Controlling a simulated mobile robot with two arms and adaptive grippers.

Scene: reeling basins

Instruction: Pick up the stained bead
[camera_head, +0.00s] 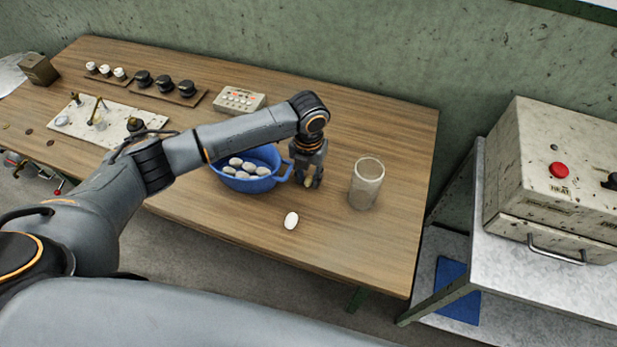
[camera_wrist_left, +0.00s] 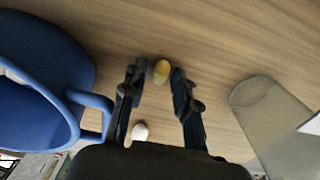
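The stained bead (camera_wrist_left: 161,70) is yellow-brown and lies on the wooden table in the left wrist view. It shows between the two fingertips of my left gripper (camera_wrist_left: 158,84), with gaps beside it. The gripper is open and empty, pointing down between the blue basin and the clear jar in the head view (camera_head: 308,181). I cannot make out the stained bead in the head view; the gripper seems to hide it. A white bead (camera_head: 291,220) lies on the table nearer me; it also shows in the left wrist view (camera_wrist_left: 140,132). My right gripper is not in view.
The blue basin (camera_head: 228,184) holds several pale beads; its handle is close to the left of my gripper. The clear jar (camera_head: 367,184) stands to the right. Switches and a grey button box (camera_head: 238,99) are behind. The table's front right is clear.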

